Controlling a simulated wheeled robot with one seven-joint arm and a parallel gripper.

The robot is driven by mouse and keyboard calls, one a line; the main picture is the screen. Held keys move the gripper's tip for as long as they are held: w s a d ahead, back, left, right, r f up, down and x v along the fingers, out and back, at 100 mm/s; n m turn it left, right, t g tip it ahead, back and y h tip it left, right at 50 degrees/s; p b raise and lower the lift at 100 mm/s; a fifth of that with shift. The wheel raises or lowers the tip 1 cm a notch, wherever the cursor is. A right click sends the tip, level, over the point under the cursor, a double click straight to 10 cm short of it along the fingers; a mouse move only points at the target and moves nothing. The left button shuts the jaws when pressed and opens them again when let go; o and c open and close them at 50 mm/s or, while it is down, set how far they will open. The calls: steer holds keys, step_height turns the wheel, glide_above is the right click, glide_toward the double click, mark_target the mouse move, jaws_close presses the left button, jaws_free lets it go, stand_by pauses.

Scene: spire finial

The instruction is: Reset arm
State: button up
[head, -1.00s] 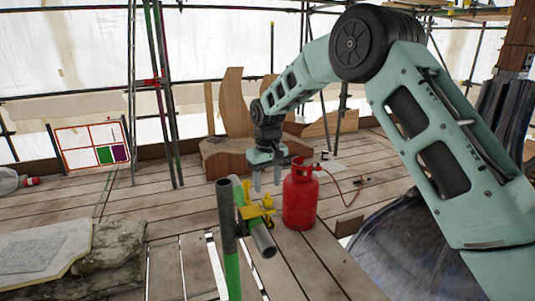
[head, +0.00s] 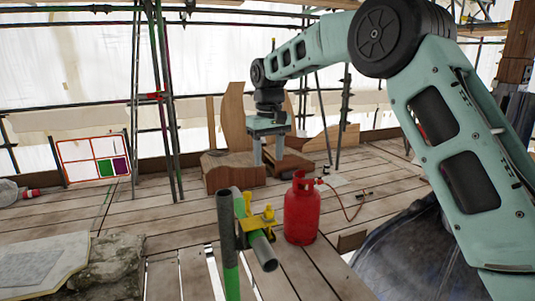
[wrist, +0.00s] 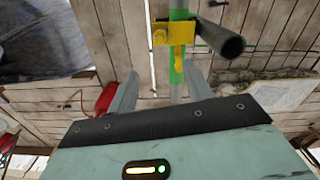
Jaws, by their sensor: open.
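My gripper (head: 269,153) is at the end of my pale green arm in the head view, raised above the deck behind the red gas cylinder (head: 301,212). Its two fingers point down and stand apart, with nothing between them. In the wrist view my gripper (wrist: 160,88) shows its spread fingers. Beyond them are a green and grey pole (wrist: 178,60) and a yellow clamp (wrist: 174,36) with a dark pipe end, apart from the fingers. The yellow clamp also shows in the head view (head: 258,221).
A wooden block with curved boards (head: 235,176) stands behind my gripper. Scaffold poles (head: 155,100) and a framed panel (head: 92,158) are at the left. Stone slabs (head: 105,262) lie front left. A red hose runs from the cylinder. Plank floor at centre left is clear.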

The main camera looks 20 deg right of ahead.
steer(key=s+a+f+n+y, duration=0.1)
steer(key=s+a+n, duration=0.1)
steer(key=s+a, duration=0.6)
steer(key=s+a+f+n, duration=0.1)
steer(key=s+a, duration=0.4)
steer(key=s, duration=0.6)
steer(key=s+f+n, duration=0.1)
steer(key=s+f, duration=0.2)
steer(key=s, duration=0.8)
steer(key=s+d+f+n, duration=0.1)
steer(key=s+f, duration=0.2)
steer(key=s, duration=0.8)
steer(key=shift+s+d+f+n, duration=0.15)
steer(key=shift+n, duration=0.15)
